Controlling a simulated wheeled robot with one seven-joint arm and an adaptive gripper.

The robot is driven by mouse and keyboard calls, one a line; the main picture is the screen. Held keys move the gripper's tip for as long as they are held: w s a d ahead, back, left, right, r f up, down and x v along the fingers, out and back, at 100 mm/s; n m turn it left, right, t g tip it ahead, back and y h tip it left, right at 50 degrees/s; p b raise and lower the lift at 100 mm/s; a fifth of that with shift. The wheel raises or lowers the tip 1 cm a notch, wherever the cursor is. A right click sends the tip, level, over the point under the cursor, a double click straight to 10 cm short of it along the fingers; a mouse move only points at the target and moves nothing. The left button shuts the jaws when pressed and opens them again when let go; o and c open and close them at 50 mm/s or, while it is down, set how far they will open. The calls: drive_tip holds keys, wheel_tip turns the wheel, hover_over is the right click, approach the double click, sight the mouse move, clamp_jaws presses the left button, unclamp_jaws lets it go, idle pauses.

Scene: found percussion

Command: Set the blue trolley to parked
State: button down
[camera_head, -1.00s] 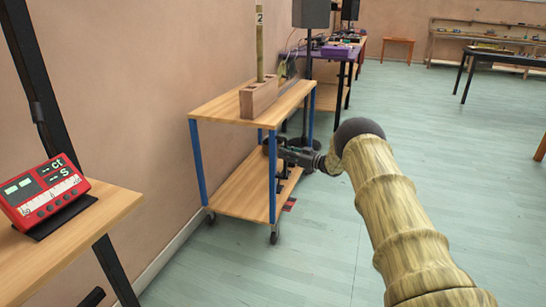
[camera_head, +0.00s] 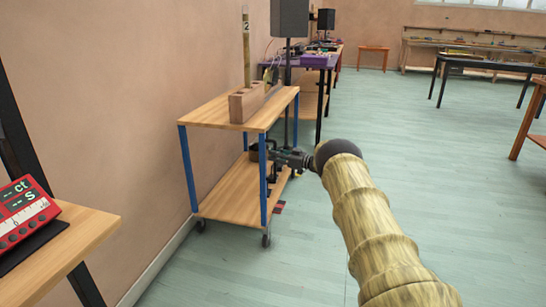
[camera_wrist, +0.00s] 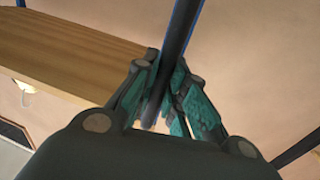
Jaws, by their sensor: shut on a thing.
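The blue trolley (camera_head: 185,170) stands along the left wall, with blue legs, two wooden shelves and casters. A wooden block (camera_head: 245,105) with a tall stick stands on its top shelf. My gripper (camera_head: 266,152) is at the near right leg, below the top shelf. In the wrist view, my gripper (camera_wrist: 165,95) is shut on a dark blue post (camera_wrist: 180,35), which passes between its fingers. A wooden shelf board (camera_wrist: 70,55) lies left of the post. The exact finger contact is partly hidden.
A red device (camera_head: 25,215) sits on a wooden table (camera_head: 85,235) at the left. A black speaker (camera_head: 289,18) on a stand is behind the trolley.

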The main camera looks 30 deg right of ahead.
drive_tip(key=shift+w+d+r, duration=0.1)
drive_tip(key=shift+d+r, duration=0.2)
drive_tip(key=c, duration=1.5)
unclamp_jaws()
drive_tip(key=shift+w+f, duration=0.1)
drive_tip(key=shift+f, duration=0.2)
drive_tip(key=shift+o, duration=0.2)
drive_tip(key=shift+a, duration=0.1)
drive_tip(key=v, duration=1.2)
